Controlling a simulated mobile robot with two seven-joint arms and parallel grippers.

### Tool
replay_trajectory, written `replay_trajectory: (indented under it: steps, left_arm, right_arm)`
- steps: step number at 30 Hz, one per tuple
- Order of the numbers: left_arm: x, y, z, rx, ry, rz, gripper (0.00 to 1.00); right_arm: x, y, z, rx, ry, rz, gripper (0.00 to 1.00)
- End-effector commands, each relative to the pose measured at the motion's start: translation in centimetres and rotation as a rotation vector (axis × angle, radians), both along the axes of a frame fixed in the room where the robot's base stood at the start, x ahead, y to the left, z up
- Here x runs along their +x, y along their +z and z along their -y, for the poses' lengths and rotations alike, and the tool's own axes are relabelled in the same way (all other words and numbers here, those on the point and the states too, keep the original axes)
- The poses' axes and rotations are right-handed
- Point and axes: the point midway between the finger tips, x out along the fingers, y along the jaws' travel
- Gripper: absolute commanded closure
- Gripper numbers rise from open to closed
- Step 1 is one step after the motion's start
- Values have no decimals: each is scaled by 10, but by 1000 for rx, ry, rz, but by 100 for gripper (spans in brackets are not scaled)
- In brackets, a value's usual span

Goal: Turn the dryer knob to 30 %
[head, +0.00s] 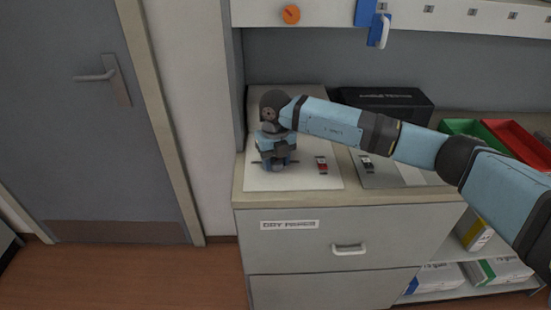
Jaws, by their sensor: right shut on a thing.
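My right arm comes in from the right, and my right gripper (275,163) points down at a white panel (318,183) on the counter. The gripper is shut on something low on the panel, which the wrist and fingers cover. From its place this looks to be the dryer knob, but its pointer and scale are hidden, so its setting cannot be read. A small red switch (321,165) sits on the panel just right of the gripper. My left gripper is not in view.
A grey panel (368,181) with another small switch lies to the right. Behind are a black box (385,98), a green tray (465,127) and a red tray (515,142). An orange knob (291,14) is on the shelf edge above. Drawers (300,250) are below.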

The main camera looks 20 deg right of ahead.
Motion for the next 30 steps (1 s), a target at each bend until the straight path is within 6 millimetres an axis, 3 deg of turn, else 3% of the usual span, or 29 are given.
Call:
replay_trajectory:
  steps: [9, 24, 25, 28, 30]
  left_arm:
    - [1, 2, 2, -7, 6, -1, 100]
    - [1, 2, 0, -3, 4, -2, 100]
    - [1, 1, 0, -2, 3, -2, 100]
    - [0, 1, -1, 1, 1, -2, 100]
    - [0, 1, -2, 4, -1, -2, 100]
  right_arm:
    - [0, 1, 0, 1, -104, 1, 80]
    - [1, 1, 0, 0, -120, 2, 80]
    - [1, 1, 0, 0, -120, 2, 52]
    - [1, 1, 0, 0, -119, 2, 31]
    - [0, 1, 0, 0, -119, 2, 31]
